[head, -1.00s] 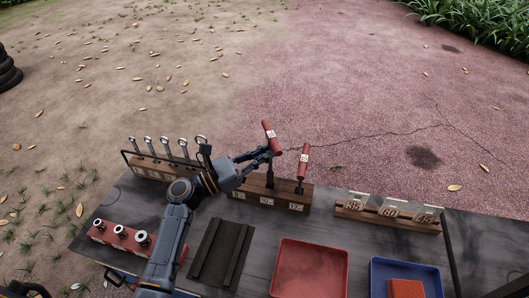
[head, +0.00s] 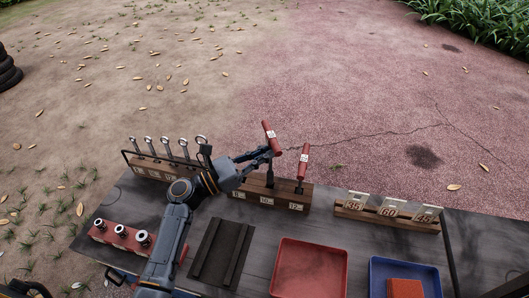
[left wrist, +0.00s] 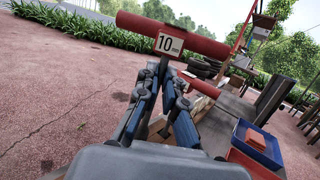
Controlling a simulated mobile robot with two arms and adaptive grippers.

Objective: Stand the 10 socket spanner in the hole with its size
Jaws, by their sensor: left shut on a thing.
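The 10 socket spanner, a T-shaped tool with a red handle (head: 269,131), is upright, slightly tilted, over the middle of the wooden socket-spanner block (head: 282,199). In the left wrist view its handle (left wrist: 198,44) carries a "10 mm" label. My left gripper (head: 270,153), also in the left wrist view (left wrist: 163,82), is shut on its shaft below the handle. The shaft's lower end meets the block's top near the 10 label (head: 266,201); I cannot tell how deep it sits. A second red-handled spanner (head: 304,158) stands at the 12 label (head: 296,207). My right gripper is not in view.
A rack of ring spanners (head: 150,168) stands left of the block. Numbered plates (head: 389,209) stand right. In front lie a red socket holder (head: 105,237), a dark ribbed mat (head: 220,250), a red tray (head: 309,243) and a blue tray (head: 402,262).

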